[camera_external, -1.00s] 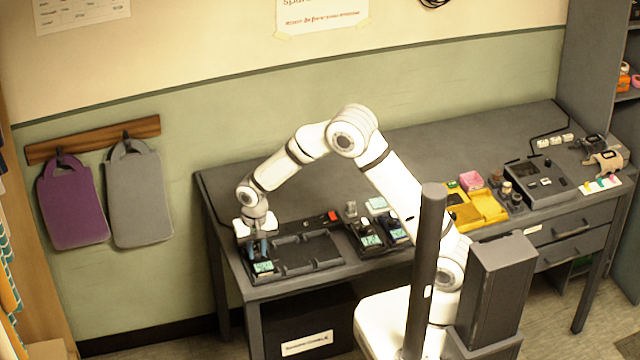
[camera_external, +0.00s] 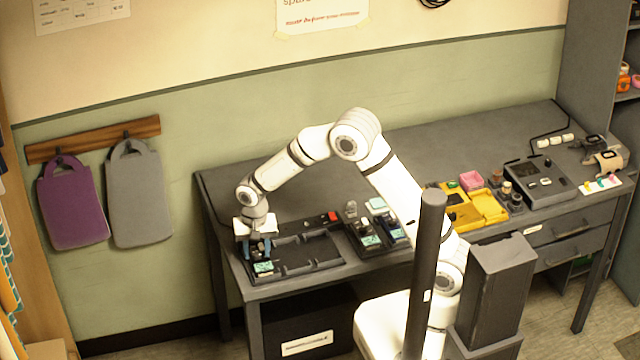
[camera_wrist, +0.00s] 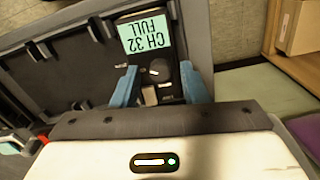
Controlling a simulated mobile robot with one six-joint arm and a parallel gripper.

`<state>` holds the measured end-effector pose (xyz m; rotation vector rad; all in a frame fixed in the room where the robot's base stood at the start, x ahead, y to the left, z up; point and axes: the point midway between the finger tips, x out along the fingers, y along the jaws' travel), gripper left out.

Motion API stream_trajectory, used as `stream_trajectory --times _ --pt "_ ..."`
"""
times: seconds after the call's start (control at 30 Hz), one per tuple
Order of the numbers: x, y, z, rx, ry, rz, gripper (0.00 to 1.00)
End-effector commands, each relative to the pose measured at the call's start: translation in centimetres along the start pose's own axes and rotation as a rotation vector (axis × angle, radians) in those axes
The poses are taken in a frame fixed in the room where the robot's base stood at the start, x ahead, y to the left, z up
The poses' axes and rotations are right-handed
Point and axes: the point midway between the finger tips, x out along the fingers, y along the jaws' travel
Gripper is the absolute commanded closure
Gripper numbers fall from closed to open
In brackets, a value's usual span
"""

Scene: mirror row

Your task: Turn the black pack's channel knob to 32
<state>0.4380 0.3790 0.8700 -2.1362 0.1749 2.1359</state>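The black pack (camera_wrist: 182,72) sits in the left end of a dark tray (camera_external: 310,268). Its pale green display (camera_wrist: 143,36) appears upside down in the wrist view and reads CH 32 FULL. The display also shows in the external view (camera_external: 263,268). The round dark channel knob (camera_wrist: 157,70) is beside the display. My gripper (camera_wrist: 158,86) is open, with one blue finger on each side of the knob and a visible gap to it. In the external view my gripper (camera_external: 258,250) points down over the pack.
The rest of the tray to the right looks empty. Other packs with lit displays (camera_external: 370,241) stand right of it. A yellow tray (camera_external: 488,205) and a dark console (camera_external: 541,183) are farther right. The desk's back middle is clear.

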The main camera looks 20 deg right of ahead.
Motion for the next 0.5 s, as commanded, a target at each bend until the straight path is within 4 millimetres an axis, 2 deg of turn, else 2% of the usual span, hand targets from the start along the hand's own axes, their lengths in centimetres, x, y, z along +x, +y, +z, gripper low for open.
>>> stream_trajectory --times 0.3,0.5 --pt "-0.3 0.0 0.0 0.0 0.0 -0.001 0.57" --pt "-3.0 -0.1 -0.1 0.0 0.002 -0.003 0.57"
